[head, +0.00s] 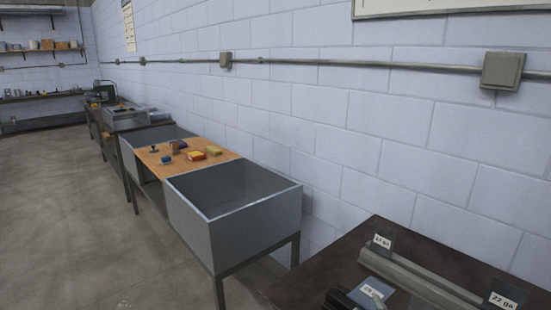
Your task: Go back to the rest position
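Neither of my grippers shows in the head view, so their pose and whether they hold anything are hidden. No part of my arms can be made out for sure. The view looks along a block wall. A dark-topped bench (325,277) stands at the lower right. On it are a long grey metal bar (425,284), upright gauge labels, one (382,241) at the bar's far end and one reading 22 ga (503,300), and a small labelled sheet (372,292). A dark object (342,300) beside the sheet is cut off by the bottom edge.
A grey open sink-like bin (232,226) stands beyond the bench, beside a wooden worktop (218,163) with several small coloured items. More benches and wall shelves (40,97) lie farther back. The concrete floor (65,210) at left is clear.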

